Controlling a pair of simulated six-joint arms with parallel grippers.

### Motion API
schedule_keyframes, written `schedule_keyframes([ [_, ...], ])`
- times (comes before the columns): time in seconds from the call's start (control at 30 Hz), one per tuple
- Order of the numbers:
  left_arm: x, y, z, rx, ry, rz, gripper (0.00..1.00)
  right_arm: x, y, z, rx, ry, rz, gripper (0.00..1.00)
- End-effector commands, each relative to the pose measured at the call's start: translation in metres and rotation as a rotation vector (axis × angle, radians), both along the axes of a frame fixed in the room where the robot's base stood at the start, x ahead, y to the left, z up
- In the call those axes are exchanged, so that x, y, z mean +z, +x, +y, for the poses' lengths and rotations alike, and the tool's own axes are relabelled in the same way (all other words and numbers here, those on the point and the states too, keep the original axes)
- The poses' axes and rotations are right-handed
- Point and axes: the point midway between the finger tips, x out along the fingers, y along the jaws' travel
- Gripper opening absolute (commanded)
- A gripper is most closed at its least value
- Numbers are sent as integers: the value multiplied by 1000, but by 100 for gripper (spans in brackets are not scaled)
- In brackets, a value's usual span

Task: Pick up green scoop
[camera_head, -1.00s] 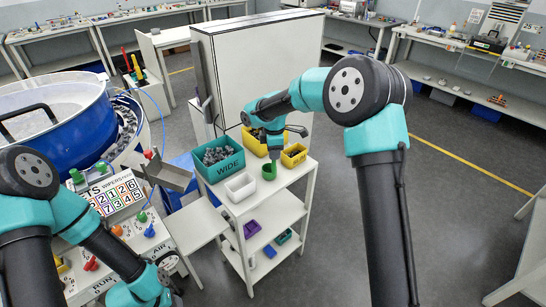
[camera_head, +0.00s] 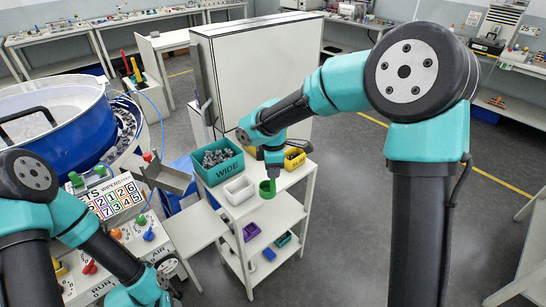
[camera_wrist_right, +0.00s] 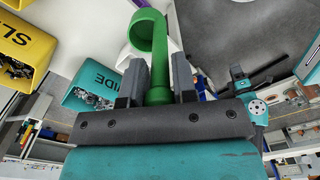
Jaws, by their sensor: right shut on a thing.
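The green scoop (camera_head: 267,188) is in my right gripper (camera_head: 271,173), above the right side of the shelf unit's top in the head view. In the right wrist view the scoop's handle (camera_wrist_right: 158,92) runs between the two dark fingers of the right gripper (camera_wrist_right: 159,78), which is shut on it. The round green cup (camera_wrist_right: 148,32) points away from the gripper. Whether the scoop touches anything below is hard to tell. My left arm is at the lower left; its fingers are too unclear to read.
A teal WIDE bin (camera_head: 226,172) of metal parts and a white container (camera_head: 239,190) stand on the shelf top. A yellow bin (camera_head: 295,159) is behind the right gripper. Lower shelves hold a purple bin (camera_head: 251,230) and others. A tall white panel (camera_head: 262,75) stands behind.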

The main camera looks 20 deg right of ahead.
Motion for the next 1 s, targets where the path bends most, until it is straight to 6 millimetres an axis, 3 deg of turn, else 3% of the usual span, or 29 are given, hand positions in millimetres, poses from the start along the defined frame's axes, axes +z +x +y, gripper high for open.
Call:
schedule_keyframes([
  [0.1,0,0,0,0,0,0,43,2,-21,6,3,0,0,0],
  [0.3,0,0,0,0,0,0,43,4,-38,11,1,1,-1,0],
  [1.0,0,0,0,0,0,0,43,4,-40,11,0,0,-1,0],
])
